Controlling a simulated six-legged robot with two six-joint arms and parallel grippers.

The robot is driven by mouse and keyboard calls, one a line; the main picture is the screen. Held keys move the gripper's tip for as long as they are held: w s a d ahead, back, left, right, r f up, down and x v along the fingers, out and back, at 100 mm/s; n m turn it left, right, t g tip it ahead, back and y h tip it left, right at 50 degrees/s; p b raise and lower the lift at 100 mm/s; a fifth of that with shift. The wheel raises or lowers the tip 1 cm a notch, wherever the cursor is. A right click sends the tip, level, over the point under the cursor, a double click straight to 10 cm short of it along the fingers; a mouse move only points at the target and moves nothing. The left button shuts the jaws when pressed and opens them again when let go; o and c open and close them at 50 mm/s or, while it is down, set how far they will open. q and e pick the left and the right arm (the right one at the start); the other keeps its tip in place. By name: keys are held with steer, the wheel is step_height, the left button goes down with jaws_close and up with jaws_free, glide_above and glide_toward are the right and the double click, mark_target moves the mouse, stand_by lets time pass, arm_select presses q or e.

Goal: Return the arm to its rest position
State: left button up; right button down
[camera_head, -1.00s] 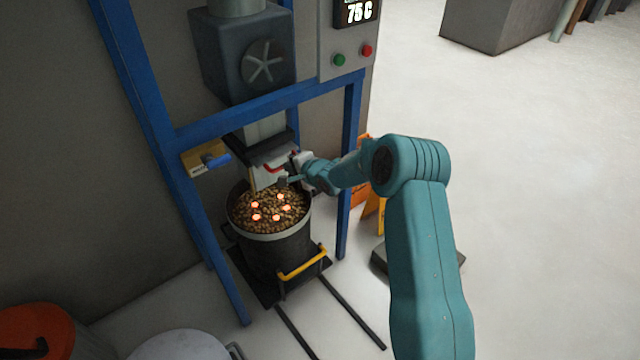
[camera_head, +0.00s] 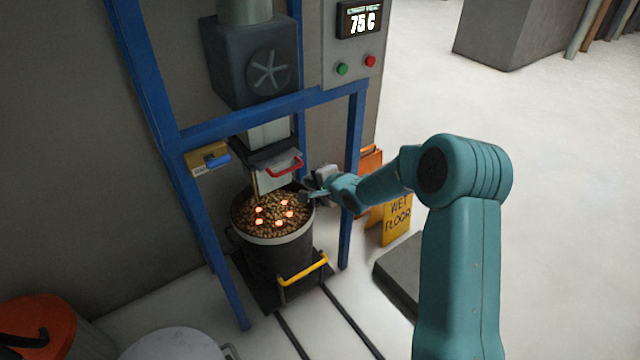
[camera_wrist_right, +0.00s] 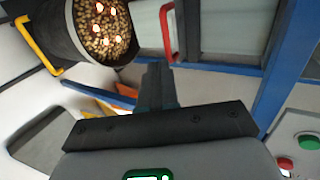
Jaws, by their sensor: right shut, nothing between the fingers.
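My right arm is teal and reaches in from the lower right of the head view. Its gripper (camera_head: 308,196) is shut and empty, just right of the chute's red handle (camera_head: 284,166) and beside the bucket's rim. The gripper's dark fingers also show in the right wrist view (camera_wrist_right: 157,85), with the red handle (camera_wrist_right: 167,32) beyond them and apart from them. The dark bucket (camera_head: 275,258) stands below the chute, full of brown pellets with several glowing orange pieces. My left gripper is not in view.
A blue frame (camera_head: 354,130) surrounds the chute and bucket. A control panel (camera_head: 352,62) reads 75 C, with green and red buttons. A yellow wet-floor sign (camera_head: 397,220) stands behind my arm. An orange-lidded bin (camera_head: 35,325) is at lower left.

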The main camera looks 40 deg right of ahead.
steer(key=v, duration=0.3)
